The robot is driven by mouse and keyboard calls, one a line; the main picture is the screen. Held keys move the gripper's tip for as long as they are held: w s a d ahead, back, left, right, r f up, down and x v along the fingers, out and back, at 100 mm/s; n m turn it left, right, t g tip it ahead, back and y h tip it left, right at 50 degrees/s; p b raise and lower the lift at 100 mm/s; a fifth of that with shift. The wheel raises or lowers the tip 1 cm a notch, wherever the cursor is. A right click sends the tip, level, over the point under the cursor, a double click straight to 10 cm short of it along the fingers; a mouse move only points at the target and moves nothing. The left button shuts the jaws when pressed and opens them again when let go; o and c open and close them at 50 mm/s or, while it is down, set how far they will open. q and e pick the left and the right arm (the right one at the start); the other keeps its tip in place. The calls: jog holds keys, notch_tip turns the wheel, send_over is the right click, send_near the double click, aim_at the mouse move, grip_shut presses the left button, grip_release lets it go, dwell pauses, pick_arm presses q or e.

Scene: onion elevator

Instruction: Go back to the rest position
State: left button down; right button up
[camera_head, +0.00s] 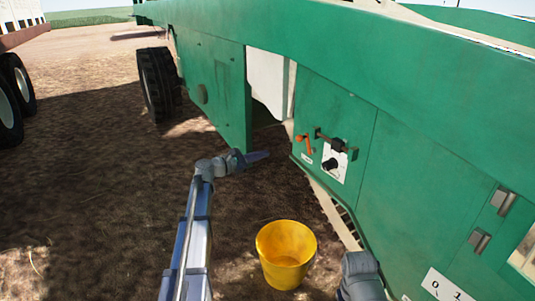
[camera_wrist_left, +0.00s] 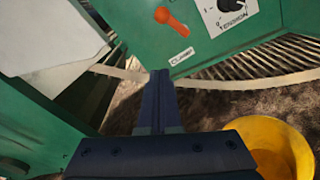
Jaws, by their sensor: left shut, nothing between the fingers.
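My left gripper (camera_head: 257,157) is shut and empty. In the head view it points right toward the green machine (camera_head: 222,85), just left of its control panel, apart from it as far as I can tell. In the left wrist view the closed fingers of my left gripper (camera_wrist_left: 160,100) point up the picture toward the machine's lower edge. An orange lever (camera_head: 304,142) and a dark knob (camera_head: 330,164) on a white plate sit on the panel. The orange lever also shows in the left wrist view (camera_wrist_left: 172,20). At the bottom of the head view, part of my right arm shows, its fingers hidden.
A yellow bucket (camera_head: 285,250) stands on the brown soil between my arms; it also shows in the left wrist view (camera_wrist_left: 275,140). A black wheel (camera_head: 156,84) is under the machine. A trailer (camera_head: 22,38) stands far left. Open soil lies left of my arm.

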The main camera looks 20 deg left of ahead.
pick_arm(q)
jog(key=shift+s, duration=0.1)
dwell(0.4)
jog(key=s+d+f+m+g+y+p, duration=0.1)
jog(key=s+d+f+m+g, duration=0.4)
jog(key=d, duration=0.4)
jog(key=s+d+f+m+g+p, duration=0.1)
jog(key=s+d+f+m+g, duration=0.15)
jog(key=s+d+m, duration=0.4)
jog(key=s+d+f+m+g+y+p, duration=0.1)
jog(key=s+d+f+m+g, duration=0.25)
jog(key=s+d, duration=0.55)
jog(key=s+d+f+m+g+y+p, duration=0.1)
jog(key=s+d+f+m+g+y, duration=0.1)
jog(key=s+m+y, duration=0.55)
jog(key=s+d+f+m+g+y+p, duration=0.15)
jog(key=s+m, duration=0.25)
jog(key=s, duration=0.6)
notch_tip(320, 180, up, 37)
jog(key=p, duration=3.7)
jog(key=shift+s+a, duration=0.25)
jog(key=shift+a, duration=0.15)
